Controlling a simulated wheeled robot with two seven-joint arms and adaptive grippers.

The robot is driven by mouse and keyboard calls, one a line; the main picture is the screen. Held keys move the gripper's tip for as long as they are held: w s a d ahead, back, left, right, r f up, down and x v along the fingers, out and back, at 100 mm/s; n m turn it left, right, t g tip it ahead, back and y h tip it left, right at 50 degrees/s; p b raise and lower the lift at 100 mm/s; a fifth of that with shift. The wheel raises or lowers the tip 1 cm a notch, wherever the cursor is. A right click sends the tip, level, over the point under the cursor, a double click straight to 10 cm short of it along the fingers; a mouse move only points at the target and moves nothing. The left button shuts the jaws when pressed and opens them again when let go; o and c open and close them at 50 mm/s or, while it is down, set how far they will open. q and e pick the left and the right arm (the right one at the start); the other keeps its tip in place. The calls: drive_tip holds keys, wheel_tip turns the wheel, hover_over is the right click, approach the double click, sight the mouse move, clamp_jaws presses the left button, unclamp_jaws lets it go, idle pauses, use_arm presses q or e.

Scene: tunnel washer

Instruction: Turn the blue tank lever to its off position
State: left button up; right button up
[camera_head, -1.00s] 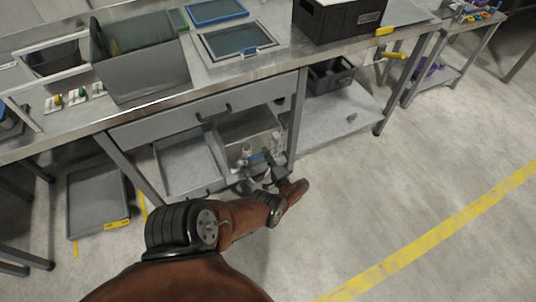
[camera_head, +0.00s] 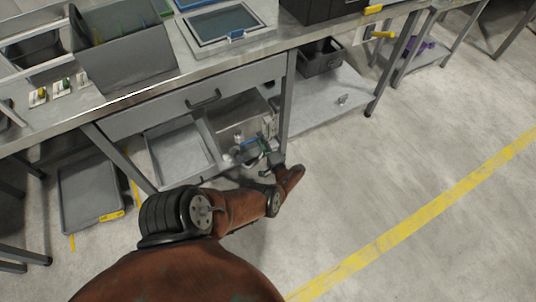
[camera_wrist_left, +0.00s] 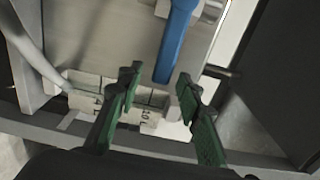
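The blue tank lever (camera_wrist_left: 173,45) hangs down from the top of the left wrist view, tilted slightly, with its free end low and to the left. My left gripper (camera_wrist_left: 159,76) is open, its two green fingers apart. The lever's lower end lies in the gap between the fingertips in the picture; I see no clear contact. In the head view my left gripper (camera_head: 264,147) is beside the tank (camera_head: 236,117) under the bench, and the lever there is small and partly hidden. My right gripper is out of view.
A pale plate with unreadable markings (camera_wrist_left: 148,116) lies behind the fingers. A grey drawer front (camera_head: 160,112) is above the tank, and a shallow grey tray (camera_head: 178,153) is left of it. A bench leg (camera_head: 287,98) stands close right of the gripper. Floor at right is clear.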

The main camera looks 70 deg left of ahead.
use_arm(q)
drive_tip(key=d, duration=1)
drive_tip(key=shift+w+d, duration=0.2)
drive_tip(key=shift+w, duration=0.2)
